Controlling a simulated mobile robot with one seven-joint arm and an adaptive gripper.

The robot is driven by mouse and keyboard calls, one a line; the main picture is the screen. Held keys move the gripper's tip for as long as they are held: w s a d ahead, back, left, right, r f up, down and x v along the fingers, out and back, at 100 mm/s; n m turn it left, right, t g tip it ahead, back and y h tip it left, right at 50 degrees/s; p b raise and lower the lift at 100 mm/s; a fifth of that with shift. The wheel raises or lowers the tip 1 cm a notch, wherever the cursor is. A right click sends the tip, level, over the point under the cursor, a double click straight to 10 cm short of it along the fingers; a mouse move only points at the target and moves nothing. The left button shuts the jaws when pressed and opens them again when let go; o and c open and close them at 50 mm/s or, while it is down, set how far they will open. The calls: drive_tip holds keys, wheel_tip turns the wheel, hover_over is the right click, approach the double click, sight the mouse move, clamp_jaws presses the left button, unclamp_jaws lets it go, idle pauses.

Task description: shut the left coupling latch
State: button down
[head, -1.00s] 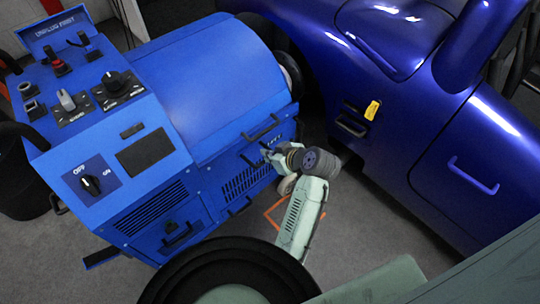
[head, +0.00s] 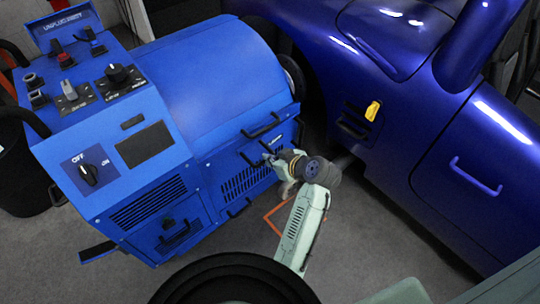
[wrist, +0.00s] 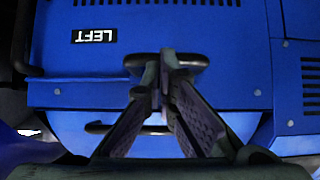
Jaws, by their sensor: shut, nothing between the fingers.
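A blue dynamometer cabinet (head: 205,170) fills the left of the head view. In the wrist view its face carries a black "LEFT" label (wrist: 95,35), seen upside down. A dark bar handle (wrist: 195,62) sits beside the label, and a second dark bar (wrist: 105,127) lies lower, partly behind my fingers. I cannot tell which bar belongs to the left coupling latch. My gripper (wrist: 166,68) is shut and empty, its tips overlapping the first handle in the picture; contact cannot be told. In the head view my gripper (head: 270,158) is at the cabinet's right face.
A shiny blue car (head: 390,150) stands close on the right, with a yellow tag (head: 373,111) on its side. A narrow strip of grey floor (head: 350,225) lies between car and cabinet. An orange floor marking (head: 275,222) shows below the arm.

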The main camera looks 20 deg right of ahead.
wheel_tip(320, 180, down, 10)
drive_tip(key=w+a+b, duration=0.1)
drive_tip(key=w+b, duration=0.2)
drive_tip(key=b, duration=0.2)
drive_tip(key=shift+f, duration=0.2)
idle(0.5)
idle(0.5)
drive_tip(key=v, duration=1.2)
